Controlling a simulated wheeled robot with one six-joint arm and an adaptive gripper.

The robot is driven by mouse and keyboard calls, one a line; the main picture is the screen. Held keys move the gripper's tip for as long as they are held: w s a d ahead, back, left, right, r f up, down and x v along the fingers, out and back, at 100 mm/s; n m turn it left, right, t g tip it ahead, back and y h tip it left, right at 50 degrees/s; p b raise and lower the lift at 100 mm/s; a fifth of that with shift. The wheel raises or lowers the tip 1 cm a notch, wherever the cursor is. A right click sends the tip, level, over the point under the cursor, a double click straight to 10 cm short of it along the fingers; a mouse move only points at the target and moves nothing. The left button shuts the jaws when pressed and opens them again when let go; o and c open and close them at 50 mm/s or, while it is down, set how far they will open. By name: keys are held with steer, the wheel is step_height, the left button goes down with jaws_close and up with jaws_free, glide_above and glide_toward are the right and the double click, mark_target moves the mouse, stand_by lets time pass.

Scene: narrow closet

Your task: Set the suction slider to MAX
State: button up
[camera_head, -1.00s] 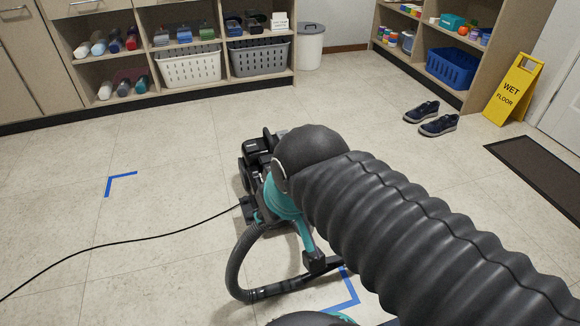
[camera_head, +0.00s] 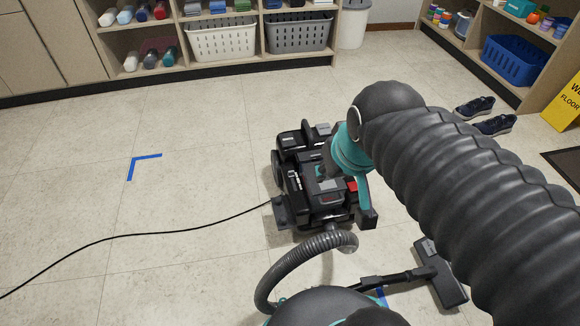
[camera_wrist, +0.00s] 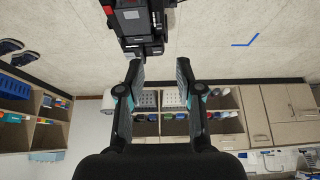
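A black canister vacuum (camera_head: 300,196) stands on the tiled floor near the middle of the head view, partly behind my arm. A small red part (camera_head: 352,186) shows on its near right side. I cannot pick out the suction slider or its MAX mark. The vacuum also shows at the top of the wrist view (camera_wrist: 139,22), beyond the fingertips. My gripper (camera_wrist: 159,65) is open and empty, its two fingers apart. In the head view my arm largely hides the gripper, so its exact distance from the vacuum is unclear.
A grey hose (camera_head: 290,262) and floor head (camera_head: 440,275) lie in front of the vacuum. A black cord (camera_head: 130,237) runs left. Shelves with a white basket (camera_head: 222,40) line the back. Dark shoes (camera_head: 494,124) and a yellow sign (camera_head: 566,100) stand right.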

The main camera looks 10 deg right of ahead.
steer(key=w+f+b, duration=0.1)
steer(key=w+f, duration=0.3)
steer(key=w, duration=0.7)
steer(key=g+b, duration=0.1)
steer(key=b, duration=0.2)
glide_above(292, 172)
steer(key=s, duration=0.6)
step_height(292, 172, down, 26)
steer(key=b+x, duration=0.1)
steer(key=x, duration=1.3)
steer(key=shift+w+a+f, duration=0.15)
steer(key=shift+w+f, duration=0.05)
steer(key=shift+f, duration=0.1)
jaws_close()
